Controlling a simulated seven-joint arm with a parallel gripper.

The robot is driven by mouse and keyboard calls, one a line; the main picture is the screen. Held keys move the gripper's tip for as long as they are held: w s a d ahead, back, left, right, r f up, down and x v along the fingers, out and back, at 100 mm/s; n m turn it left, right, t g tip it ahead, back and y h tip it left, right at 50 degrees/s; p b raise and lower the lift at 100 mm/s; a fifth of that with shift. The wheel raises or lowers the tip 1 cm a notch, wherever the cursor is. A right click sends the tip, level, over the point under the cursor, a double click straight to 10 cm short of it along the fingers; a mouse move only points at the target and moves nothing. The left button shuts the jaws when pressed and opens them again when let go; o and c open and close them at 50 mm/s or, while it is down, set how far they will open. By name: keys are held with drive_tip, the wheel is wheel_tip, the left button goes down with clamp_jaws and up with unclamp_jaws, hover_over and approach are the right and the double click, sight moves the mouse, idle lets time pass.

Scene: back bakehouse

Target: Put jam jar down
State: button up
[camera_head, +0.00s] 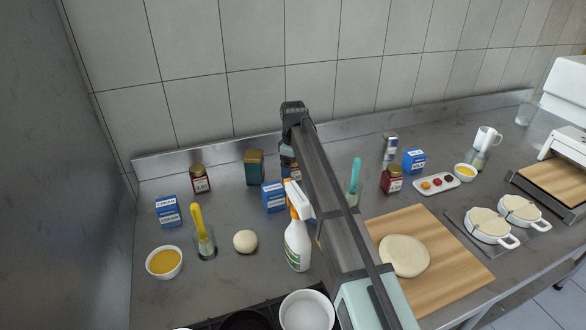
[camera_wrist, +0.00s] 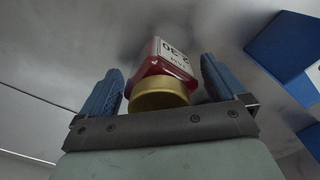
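A jam jar with red contents, a gold lid and a white label (camera_wrist: 176,57) is between my gripper's fingers (camera_wrist: 160,82) in the wrist view. Its lid is nearest the palm, and it sits at an angle to the fingers. The two blue fingers stand apart, with a narrow gap beside the jar at left; the gripper looks open around it. In the head view my arm hides most of the gripper (camera_head: 287,156). Part of this jar (camera_head: 296,173) shows there beside my arm, at the back of the counter. Its base contact is hidden.
Blue cartons (camera_head: 273,197) and a spray bottle (camera_head: 297,245) stand close in front. A green tin with a gold lid (camera_head: 254,168) stands to the left. Other red jars stand at left (camera_head: 200,180) and right (camera_head: 392,180). Bare counter (camera_head: 225,205) lies at left.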

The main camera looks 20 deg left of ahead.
wheel_tip(320, 180, up, 12)
drive_tip(key=shift+r, duration=0.15)
idle(0.7)
drive_tip(key=shift+w, duration=0.1)
